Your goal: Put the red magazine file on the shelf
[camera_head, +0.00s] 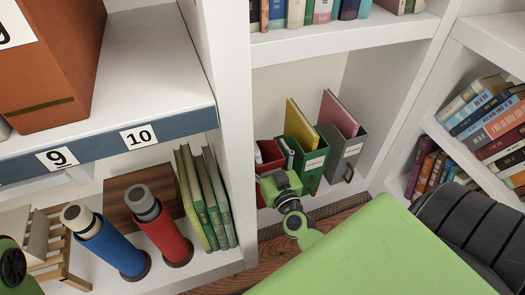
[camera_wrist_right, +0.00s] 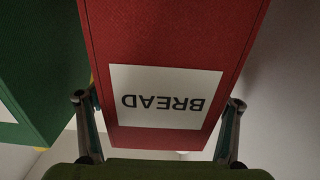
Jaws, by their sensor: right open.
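The red magazine file (camera_head: 270,153) stands in the low bay of the white shelf (camera_head: 340,53), left of a green file, partly hidden by my right gripper (camera_head: 283,182). In the right wrist view the red file (camera_wrist_right: 170,45) fills the middle, with a white label reading BREAD upside down. My right gripper (camera_wrist_right: 160,125) is open, with one finger on each side of the file's lower end; I cannot tell whether they touch it. Only a green part of my left arm shows at the left edge of the head view; its fingers are not seen.
A green file (camera_head: 306,157) and a grey file (camera_head: 343,155) stand close to the red one. A white upright separates this bay from blue and red cylinders (camera_head: 110,245) (camera_head: 165,235) and green books (camera_head: 207,198). An orange-brown box (camera_head: 55,70) stands above labels 9 and 10.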

